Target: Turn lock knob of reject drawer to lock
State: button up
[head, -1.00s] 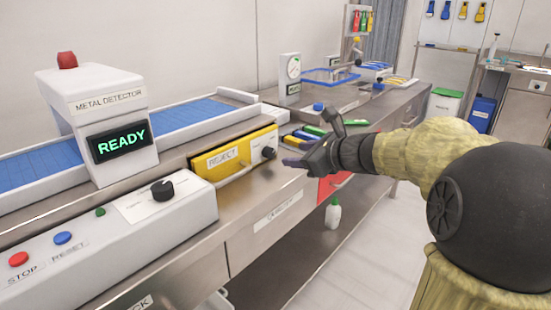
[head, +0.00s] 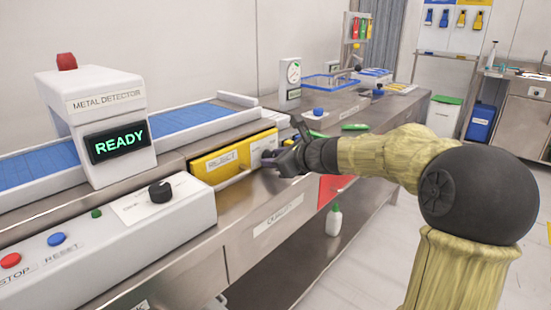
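The yellow reject drawer (head: 222,163) sits in the front of the steel counter, right of the metal detector, with a handle bar across its front. Its lock panel (head: 257,147) is the pale plate at the drawer's right end. My gripper (head: 278,146) is in front of that panel, coming from the right. Its fingers look spread, one up and one low near the panel. The dark lock knob is hidden behind my gripper, so its angle does not show. I cannot tell whether a finger touches it.
The metal detector (head: 105,105) reads READY. A control box (head: 110,225) with a black dial (head: 161,191) and buttons stands at front left. A red panel (head: 331,187) and a white bottle (head: 333,220) are below my forearm. Open floor lies front right.

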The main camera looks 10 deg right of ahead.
jog(key=c, duration=0.5)
jog(key=shift+f, duration=0.1)
jog(key=shift+b, duration=0.55)
jog(key=n+b, duration=0.1)
jog(key=b, duration=0.2)
jog(key=shift+f+t+h, duration=0.2)
jog(key=shift+t+h, duration=0.1)
jog(key=shift+t, duration=0.1)
jog(key=n+b, duration=0.1)
jog(key=b, duration=0.2)
jog(key=shift+a+n+t+h+b, duration=0.1)
jog(key=shift+n+t+h+b, duration=0.2)
jog(key=shift+n+b, duration=0.1)
jog(key=shift+s+r, duration=0.1)
jog(key=shift+r, duration=0.05)
jog(key=o, duration=1)
jog(key=shift+r, duration=0.1)
